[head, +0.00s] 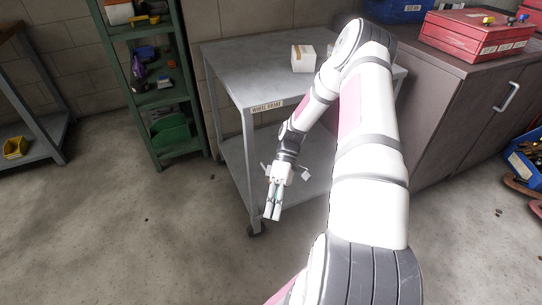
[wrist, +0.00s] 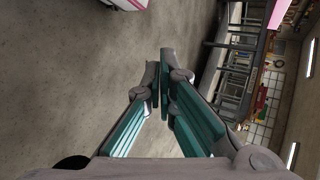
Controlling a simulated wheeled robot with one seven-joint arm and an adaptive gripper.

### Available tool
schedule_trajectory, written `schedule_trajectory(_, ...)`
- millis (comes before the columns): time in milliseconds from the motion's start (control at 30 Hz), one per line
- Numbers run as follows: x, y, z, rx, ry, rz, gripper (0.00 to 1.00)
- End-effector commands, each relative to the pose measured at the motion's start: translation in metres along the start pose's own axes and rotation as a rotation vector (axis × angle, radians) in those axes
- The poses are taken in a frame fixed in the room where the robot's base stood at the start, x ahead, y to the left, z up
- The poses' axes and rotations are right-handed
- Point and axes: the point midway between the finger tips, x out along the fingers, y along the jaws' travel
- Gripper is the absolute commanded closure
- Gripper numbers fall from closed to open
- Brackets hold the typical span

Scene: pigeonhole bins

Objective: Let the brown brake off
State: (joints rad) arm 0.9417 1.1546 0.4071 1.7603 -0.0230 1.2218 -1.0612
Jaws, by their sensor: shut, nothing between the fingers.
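A grey metal cart (head: 250,70) with a top and a lower shelf stands in the middle of the head view. A label reading roughly "WHEEL BRAKE" (head: 267,106) is on its front edge. A dark caster (head: 257,230) shows under its near leg. I cannot make out a brown brake in either view. My gripper (head: 272,217) points down in front of the lower shelf, a little right of that caster in the picture. In the wrist view my gripper (wrist: 160,75) has its fingertips together with nothing between them, over bare floor.
A small white and tan box (head: 303,59) sits on the cart top. A green shelf rack (head: 166,96) stands to the left, a brown cabinet (head: 450,110) with a red case (head: 475,38) to the right. A blue bin (head: 524,166) is at the far right. The floor at front left is clear.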

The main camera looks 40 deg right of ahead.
Motion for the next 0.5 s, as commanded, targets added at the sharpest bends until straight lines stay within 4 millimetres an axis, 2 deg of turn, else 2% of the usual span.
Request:
schedule_trajectory(33, -0.031, -0.013, -0.004, -0.093, -0.1, 0.15, 1.0)
schedule_trajectory(100, -0.07, -0.018, -0.014, -0.221, -0.23, 0.34, 1.0)
schedule_trajectory(200, -0.123, -0.032, -0.037, -0.385, -0.382, 0.563, 1.0)
schedule_trajectory(300, -0.162, -0.048, -0.059, -0.504, -0.489, 0.717, 1.0)
schedule_trajectory(400, -0.184, -0.058, -0.074, -0.572, -0.549, 0.802, 1.0)
schedule_trajectory(500, -0.191, -0.059, -0.08, -0.597, -0.571, 0.832, 1.0)
